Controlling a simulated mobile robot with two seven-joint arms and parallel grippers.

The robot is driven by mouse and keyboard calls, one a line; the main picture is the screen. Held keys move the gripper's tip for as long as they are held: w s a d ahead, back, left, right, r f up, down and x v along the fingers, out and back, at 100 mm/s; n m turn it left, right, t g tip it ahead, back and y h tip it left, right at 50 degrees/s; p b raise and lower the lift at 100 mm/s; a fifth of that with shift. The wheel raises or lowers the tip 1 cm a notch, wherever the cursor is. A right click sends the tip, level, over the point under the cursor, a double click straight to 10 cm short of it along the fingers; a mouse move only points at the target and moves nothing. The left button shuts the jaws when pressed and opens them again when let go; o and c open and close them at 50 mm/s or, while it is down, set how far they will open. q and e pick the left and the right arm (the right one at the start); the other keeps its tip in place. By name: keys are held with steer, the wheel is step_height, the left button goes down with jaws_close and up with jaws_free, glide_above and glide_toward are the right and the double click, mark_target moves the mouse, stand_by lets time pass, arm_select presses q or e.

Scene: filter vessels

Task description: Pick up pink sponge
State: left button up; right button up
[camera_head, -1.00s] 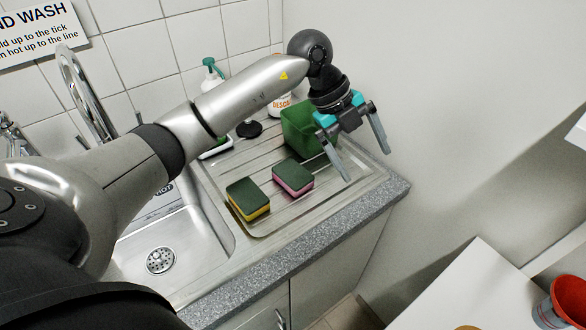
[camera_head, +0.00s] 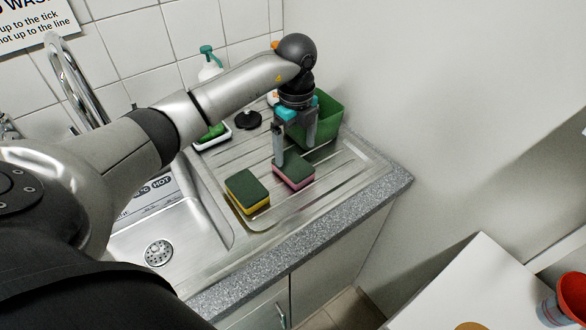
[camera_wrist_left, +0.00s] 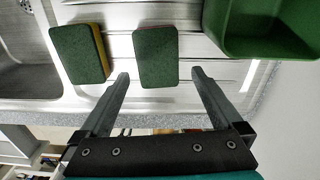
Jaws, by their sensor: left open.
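The pink sponge (camera_head: 294,173) has a dark green scouring top and lies flat on the steel draining board. In the left wrist view the pink sponge (camera_wrist_left: 157,57) shows its green top, ahead of the fingertips and roughly centred between them. My left gripper (camera_head: 294,152) is open and empty, pointing down above the back of the sponge. It also shows in the left wrist view (camera_wrist_left: 160,76) with its fingers spread. I cannot tell whether a finger touches the sponge. My right gripper is not in view.
A yellow sponge (camera_head: 247,191) with a green top lies just left of the pink one. A green container (camera_head: 327,122) stands close behind and right of the gripper. The sink (camera_head: 165,225) is at left. The counter edge (camera_head: 330,225) runs along the front.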

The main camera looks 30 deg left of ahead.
mark_target(294, 165)
arm_select(q)
steer(key=shift+s+a+f, duration=0.1)
steer(key=shift+s+f, duration=0.05)
steer(key=shift+f, duration=2.6)
steer(key=shift+c, duration=0.2)
steer(key=c, duration=1.1)
steer(key=shift+r, duration=0.15)
